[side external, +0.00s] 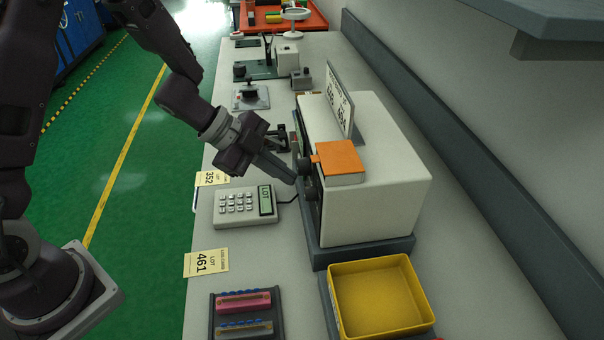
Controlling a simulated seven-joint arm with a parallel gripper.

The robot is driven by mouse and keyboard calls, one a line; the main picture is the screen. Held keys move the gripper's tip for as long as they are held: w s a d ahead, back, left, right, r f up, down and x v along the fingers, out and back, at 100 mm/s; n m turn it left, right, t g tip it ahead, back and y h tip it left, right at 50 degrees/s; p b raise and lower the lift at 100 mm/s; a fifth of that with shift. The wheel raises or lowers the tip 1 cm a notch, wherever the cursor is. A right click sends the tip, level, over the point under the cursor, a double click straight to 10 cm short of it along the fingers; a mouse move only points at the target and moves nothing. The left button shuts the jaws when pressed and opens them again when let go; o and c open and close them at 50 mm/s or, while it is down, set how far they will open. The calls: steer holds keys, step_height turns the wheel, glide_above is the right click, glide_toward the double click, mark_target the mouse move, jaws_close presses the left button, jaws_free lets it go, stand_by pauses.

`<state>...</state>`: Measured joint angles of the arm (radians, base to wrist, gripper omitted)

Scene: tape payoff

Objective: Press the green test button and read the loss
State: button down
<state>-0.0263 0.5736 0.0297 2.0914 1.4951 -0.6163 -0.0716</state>
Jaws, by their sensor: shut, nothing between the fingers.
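A white boxy instrument (388,182) stands on a dark base on the bench, its front panel facing left and seen at a steep angle. My gripper (292,179) is shut and empty, its fingertips close to that front panel, beside dark round knobs or ports (307,166). I cannot tell whether the fingertips touch the panel. The green test button is not visible; the panel is mostly turned away and partly behind my gripper. No loss reading can be read from here. A sign card (340,100) stands on top of the instrument.
A keypad unit (238,205) with a small screen lies just in front of my gripper. Nearer are a yellow tray (420,323), a dark rack (278,322) and lot labels (206,262). Small fixtures (251,96) stand farther back.

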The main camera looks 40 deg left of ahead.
steer(key=shift+s+a, duration=0.25)
steer(key=shift+a, duration=0.1)
steer(key=shift+s+a, duration=1.7)
steer(key=shift+s, duration=0.05)
